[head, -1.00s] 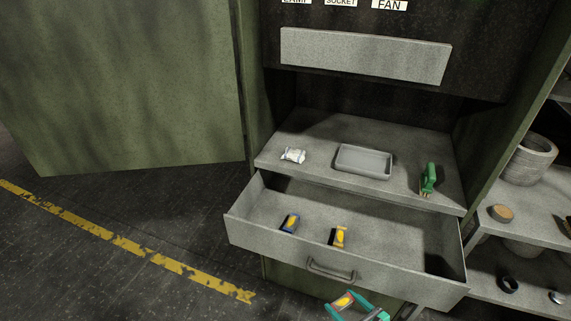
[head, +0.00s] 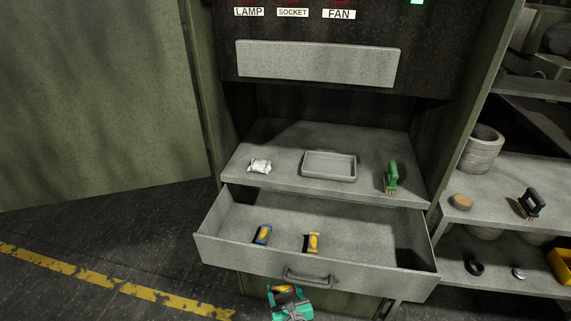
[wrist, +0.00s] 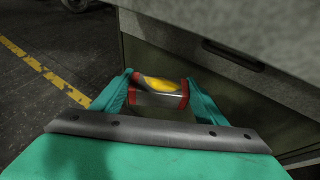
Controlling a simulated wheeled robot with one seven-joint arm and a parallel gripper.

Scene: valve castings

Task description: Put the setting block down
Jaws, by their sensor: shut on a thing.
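My gripper (head: 288,290) is low in front of the open drawer, below its handle, and shut on the setting block. The block shows between the teal fingers in the wrist view (wrist: 160,98); it has red ends, a grey metallic side and a yellow oval on top. In the head view only a small part of it (head: 284,288) shows at the fingertips. Two similar blocks lie in the drawer (head: 365,240): one with blue ends (head: 262,234) and one with yellow ends (head: 312,243).
On the shelf above the drawer are a white wrapped packet (head: 260,166), an empty grey tray (head: 329,166) and a green-handled brush (head: 391,177). The drawer's right part is clear. Shelves with a pot (head: 481,150) stand at right. A green panel (head: 100,100) stands at left.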

